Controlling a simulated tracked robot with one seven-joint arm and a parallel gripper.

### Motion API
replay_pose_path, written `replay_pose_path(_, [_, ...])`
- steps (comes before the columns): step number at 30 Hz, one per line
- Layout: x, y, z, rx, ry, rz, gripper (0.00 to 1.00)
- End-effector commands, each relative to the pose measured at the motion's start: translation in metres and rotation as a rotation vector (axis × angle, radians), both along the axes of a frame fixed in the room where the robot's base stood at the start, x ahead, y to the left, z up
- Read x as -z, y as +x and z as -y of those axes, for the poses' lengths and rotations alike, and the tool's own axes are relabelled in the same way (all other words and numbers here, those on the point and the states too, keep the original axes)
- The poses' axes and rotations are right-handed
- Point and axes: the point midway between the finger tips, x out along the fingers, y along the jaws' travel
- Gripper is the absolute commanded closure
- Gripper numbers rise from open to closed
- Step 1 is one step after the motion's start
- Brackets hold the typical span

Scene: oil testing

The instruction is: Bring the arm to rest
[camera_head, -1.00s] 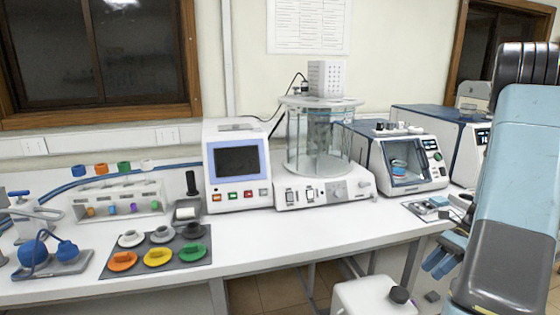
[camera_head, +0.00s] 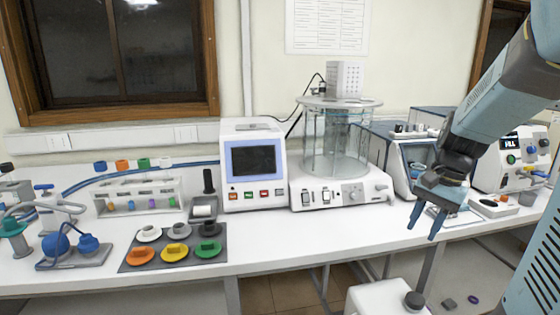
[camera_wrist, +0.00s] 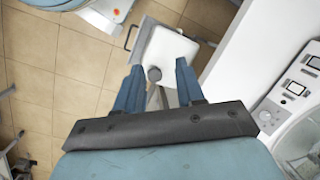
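My gripper (camera_head: 424,220) hangs at the right in the head view, in front of the bench edge, with its blue fingers pointing down. In the wrist view its two fingers (camera_wrist: 158,85) stand apart with nothing between them, so it is open and empty. Below it in the wrist view are the tiled floor and a white stool-like unit with a dark knob (camera_wrist: 153,73). My arm comes down to it from the upper right of the head view.
The white bench (camera_head: 290,232) carries a screen device (camera_head: 254,160), a glass cylinder apparatus (camera_head: 338,140), a bottle rack (camera_head: 140,197) and a mat with coloured caps (camera_head: 190,264). Right-hand instruments stand close behind my gripper. The white unit (camera_head: 380,298) stands on the floor below.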

Motion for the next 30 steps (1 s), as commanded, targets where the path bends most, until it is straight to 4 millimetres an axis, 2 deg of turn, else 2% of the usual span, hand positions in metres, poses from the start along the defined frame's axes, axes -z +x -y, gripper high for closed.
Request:
replay_pose_path(3, [-0.017, -0.012, -0.016, -0.100, -0.052, 0.081, 0.62])
replay_pose_path(15, [-0.060, -0.058, -0.059, -0.428, -0.226, 0.344, 0.62])
replay_pose_path(24, [-0.081, -0.091, -0.079, -0.636, -0.346, 0.521, 0.62])
replay_pose_path(30, [-0.085, -0.101, -0.083, -0.695, -0.384, 0.574, 0.62])
